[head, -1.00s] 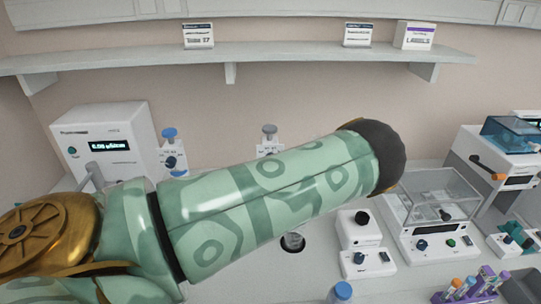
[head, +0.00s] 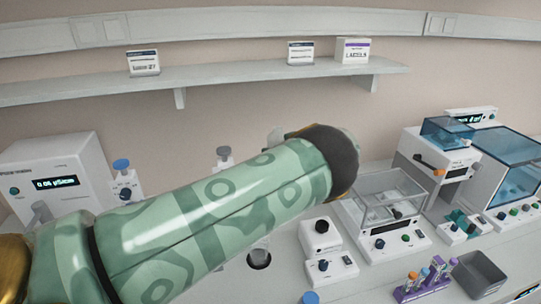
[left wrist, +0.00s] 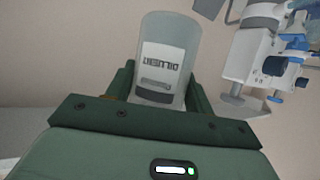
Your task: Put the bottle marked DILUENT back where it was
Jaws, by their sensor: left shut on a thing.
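The bottle marked DILUENT (left wrist: 168,45) is a pale, translucent bottle with a white label in the left wrist view. Its lettering appears upside down there. My left gripper (left wrist: 160,90) has its green fingers on either side of the bottle and is shut on it. In the head view my green patterned left arm crosses the middle and hides the gripper and the bottle. My right gripper is in neither view.
A shelf (head: 230,86) with sign cards runs along the wall. A meter (head: 62,170) stands at left, a clear-walled balance (head: 392,200) at right. A tube rack (head: 425,288) and a grey bin (head: 482,272) are in front.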

